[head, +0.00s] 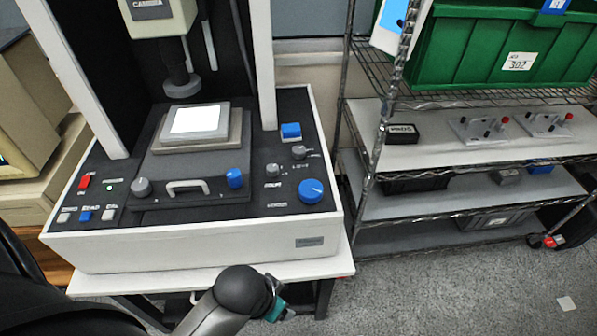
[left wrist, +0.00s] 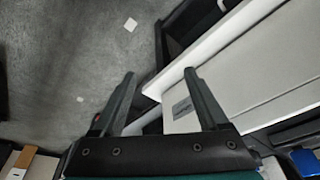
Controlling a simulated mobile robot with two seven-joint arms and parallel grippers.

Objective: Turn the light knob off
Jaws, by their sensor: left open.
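The measuring machine has several knobs on its black panel: a grey knob (head: 141,187) at front left, a blue knob (head: 235,178) right of the handle, small grey knobs (head: 272,169) and (head: 298,152) at right, and a large blue knob (head: 312,191) at front right. The labels are too small to tell which is the light knob. My left gripper (head: 279,308) is low in front of the machine, below the panel and partly hidden by my arm. In the left wrist view its fingers (left wrist: 159,75) are open and empty. My right gripper is not in view.
The white machine base (head: 190,246) stands on a low table (head: 335,264). A lit square plate (head: 196,121) sits mid-machine below the probe column. A wire shelf (head: 470,180) with a green bin (head: 470,50) stands at right. Carpet floor in front is mostly clear.

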